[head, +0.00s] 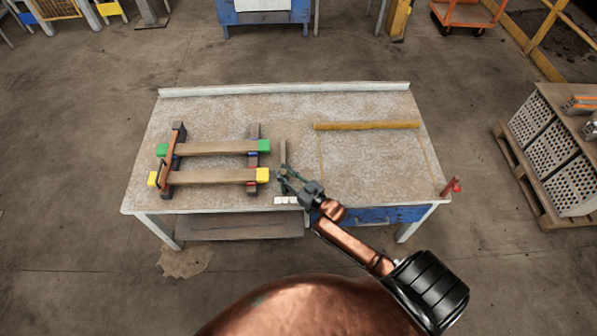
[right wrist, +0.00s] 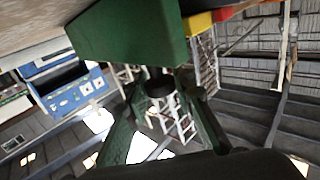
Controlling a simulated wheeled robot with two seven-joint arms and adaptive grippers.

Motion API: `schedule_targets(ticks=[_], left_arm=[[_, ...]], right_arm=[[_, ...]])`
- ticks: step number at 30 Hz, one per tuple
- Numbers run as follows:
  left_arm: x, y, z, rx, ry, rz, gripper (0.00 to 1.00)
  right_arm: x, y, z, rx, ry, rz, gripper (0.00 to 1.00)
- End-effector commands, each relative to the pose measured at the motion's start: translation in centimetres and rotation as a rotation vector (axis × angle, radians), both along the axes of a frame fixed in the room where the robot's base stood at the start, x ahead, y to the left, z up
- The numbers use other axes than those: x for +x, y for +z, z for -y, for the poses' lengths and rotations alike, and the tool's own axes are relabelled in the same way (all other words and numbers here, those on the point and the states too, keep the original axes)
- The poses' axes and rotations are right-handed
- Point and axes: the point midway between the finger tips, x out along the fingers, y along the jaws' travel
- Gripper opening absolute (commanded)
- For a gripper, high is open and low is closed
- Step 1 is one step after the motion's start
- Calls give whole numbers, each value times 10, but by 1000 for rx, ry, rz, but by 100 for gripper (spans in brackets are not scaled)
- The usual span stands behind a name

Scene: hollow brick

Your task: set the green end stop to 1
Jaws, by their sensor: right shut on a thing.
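My right gripper (head: 287,178) is low over the table's front middle, just right of the wooden frame, at the near end of a short upright-running wooden strip (head: 283,152). In the right wrist view a large dark green block, which looks like the green end stop (right wrist: 125,35), fills the top. My right gripper's fingers (right wrist: 168,85) are shut at its lower edge; the exact contact is hidden. My left gripper is out of view.
The frame on the table (head: 350,95) carries a green-ended bar (head: 210,148) and a yellow-ended bar (head: 210,177). A yellow strip (head: 367,125) lies on the right half, which is otherwise clear. A red clamp-like piece (head: 452,187) is at the right corner.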

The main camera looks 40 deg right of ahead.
Motion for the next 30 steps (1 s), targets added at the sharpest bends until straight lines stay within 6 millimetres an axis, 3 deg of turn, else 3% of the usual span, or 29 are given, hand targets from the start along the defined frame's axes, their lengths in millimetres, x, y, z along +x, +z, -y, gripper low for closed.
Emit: schedule_targets(ticks=[3, 12, 13, 18, 21, 30], left_arm=[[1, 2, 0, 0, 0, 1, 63], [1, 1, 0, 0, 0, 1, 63], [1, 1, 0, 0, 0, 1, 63], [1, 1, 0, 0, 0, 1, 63], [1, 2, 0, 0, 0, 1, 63], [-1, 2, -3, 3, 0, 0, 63]], right_arm=[[7, 0, -11, 1, 1, 0, 0], [9, 0, -16, -1, 6, 0, 0], [9, 0, -16, 0, 6, 0, 23], [8, 0, -15, 0, 5, 0, 35], [8, 0, -13, 0, 2, 0, 41], [5, 0, -11, -1, 0, -1, 41]])
